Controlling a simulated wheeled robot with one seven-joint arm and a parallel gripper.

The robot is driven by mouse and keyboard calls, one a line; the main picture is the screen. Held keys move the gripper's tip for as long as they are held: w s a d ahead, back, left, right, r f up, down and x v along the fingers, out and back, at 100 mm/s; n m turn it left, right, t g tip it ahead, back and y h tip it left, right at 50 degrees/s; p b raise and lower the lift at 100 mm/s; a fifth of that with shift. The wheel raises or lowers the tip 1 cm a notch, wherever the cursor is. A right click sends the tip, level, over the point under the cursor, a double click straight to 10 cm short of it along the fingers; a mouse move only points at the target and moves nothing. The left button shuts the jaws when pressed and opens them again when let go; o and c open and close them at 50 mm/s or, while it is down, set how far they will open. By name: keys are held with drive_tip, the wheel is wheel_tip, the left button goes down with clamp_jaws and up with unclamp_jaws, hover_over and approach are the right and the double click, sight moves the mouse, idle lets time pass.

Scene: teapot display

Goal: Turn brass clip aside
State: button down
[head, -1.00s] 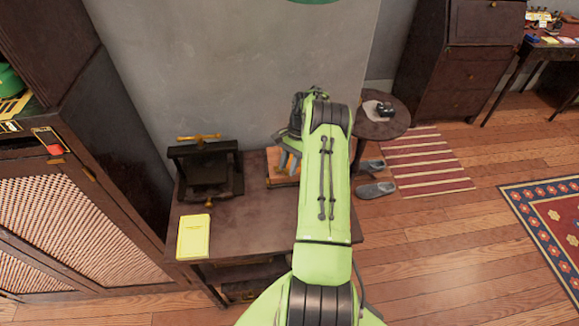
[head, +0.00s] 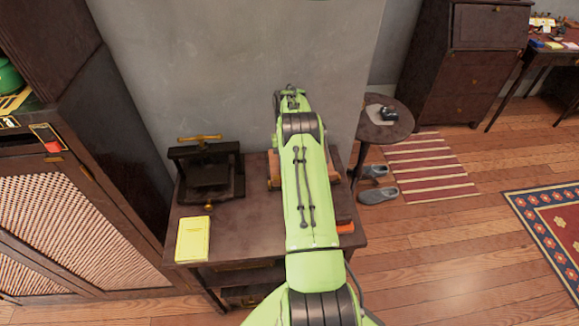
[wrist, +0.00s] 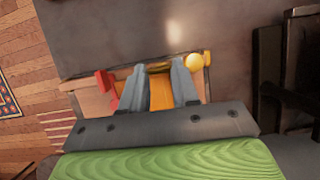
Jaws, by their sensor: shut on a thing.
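In the wrist view, the two grey fingers of my gripper (wrist: 161,84) point at a small wooden stand (wrist: 92,102) on the dark table. A brass piece, which I take to be the brass clip (wrist: 158,67), shows between the fingers, and my gripper is shut on it. Its exact contact with the fingers is hard to see. A round brass knob (wrist: 194,62) sits just right of the right finger. A red part (wrist: 105,82) is left of the left finger. In the head view my arm hides the fingers and most of the stand (head: 272,171).
The dark table (head: 240,235) also holds a black press (head: 207,172) with a brass handle and a yellow book (head: 193,239). An orange-ended object (head: 345,227) lies at its right edge. A round side table (head: 385,128) stands to the right. A tall cabinet is at left.

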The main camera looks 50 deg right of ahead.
drive_tip(key=shift+n, duration=0.3)
drive_tip(key=c, duration=0.8)
unclamp_jaws()
drive_tip(key=shift+c, duration=0.2)
drive_tip(key=shift+r, duration=0.1)
drive_tip(key=p+v, duration=0.5)
drive_tip(key=v, duration=0.2)
drive_tip(key=shift+r, duration=0.2)
drive_tip(key=shift+w, duration=0.1)
